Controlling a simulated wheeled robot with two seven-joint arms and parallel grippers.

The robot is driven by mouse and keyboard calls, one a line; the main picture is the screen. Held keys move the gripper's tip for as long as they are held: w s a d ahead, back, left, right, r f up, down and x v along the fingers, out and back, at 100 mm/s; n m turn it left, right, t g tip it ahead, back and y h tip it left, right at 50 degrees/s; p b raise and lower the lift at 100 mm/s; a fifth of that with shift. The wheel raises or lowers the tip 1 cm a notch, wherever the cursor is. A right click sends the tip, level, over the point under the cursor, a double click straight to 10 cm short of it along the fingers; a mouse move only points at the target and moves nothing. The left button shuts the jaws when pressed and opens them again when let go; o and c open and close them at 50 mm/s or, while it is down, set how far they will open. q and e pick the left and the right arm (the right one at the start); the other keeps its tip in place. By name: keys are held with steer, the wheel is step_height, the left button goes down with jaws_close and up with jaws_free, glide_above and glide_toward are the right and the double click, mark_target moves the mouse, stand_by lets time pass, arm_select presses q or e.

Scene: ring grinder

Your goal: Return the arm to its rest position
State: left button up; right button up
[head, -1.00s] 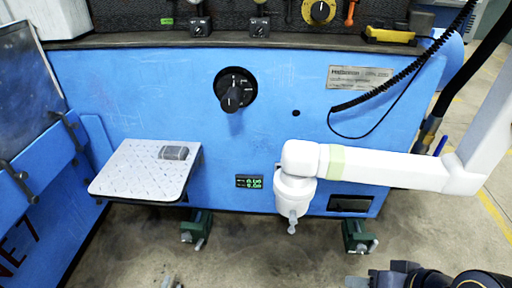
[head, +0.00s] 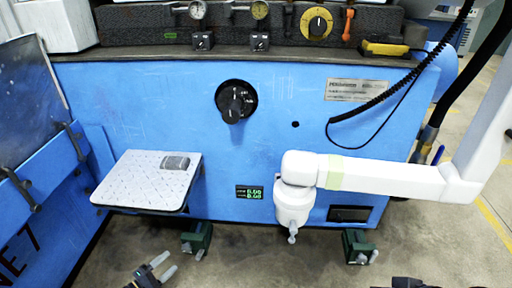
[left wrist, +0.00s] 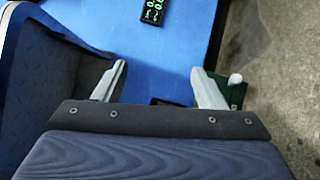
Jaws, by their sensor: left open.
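My left gripper (head: 160,272) is low in the head view, near the bottom edge, below the diamond-plate step. Its two pale fingers are apart and nothing is between them. In the left wrist view the open fingers (left wrist: 160,88) stand apart against the blue machine side. A dark piece of my right arm (head: 408,283) just shows at the bottom edge of the head view, and its fingers are out of the picture.
The blue grinder (head: 150,95) fills the background, with a black knob (head: 235,101). The step (head: 140,190) carries a grey block (head: 175,163). A white jointed arm (head: 395,180) hangs at the right. Green machine feet (head: 197,239) stand on bare concrete floor.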

arm_select(q)
steer(key=s+d+r+m+g, duration=0.2)
steer(key=d+r+m+g, duration=0.15)
steer(key=r, duration=0.65)
steer(key=s+d+r+m+g, duration=0.2)
steer(key=s+r+m+g, duration=0.15)
steer(key=r, duration=0.55)
steer(key=s+d+r+m+g, duration=0.1)
steer(key=d+r+m+g, duration=0.25)
steer(key=r, duration=0.65)
steer(key=s+d+r+t+y, duration=0.1)
steer(key=s+r+y, duration=0.3)
steer(key=s, duration=0.6)
steer(key=s+d+r+t+y, duration=0.1)
steer(key=s+r+y, duration=0.3)
steer(key=s, duration=0.7)
step_height(320, 180, up, 35)
steer(key=p, duration=3.4)
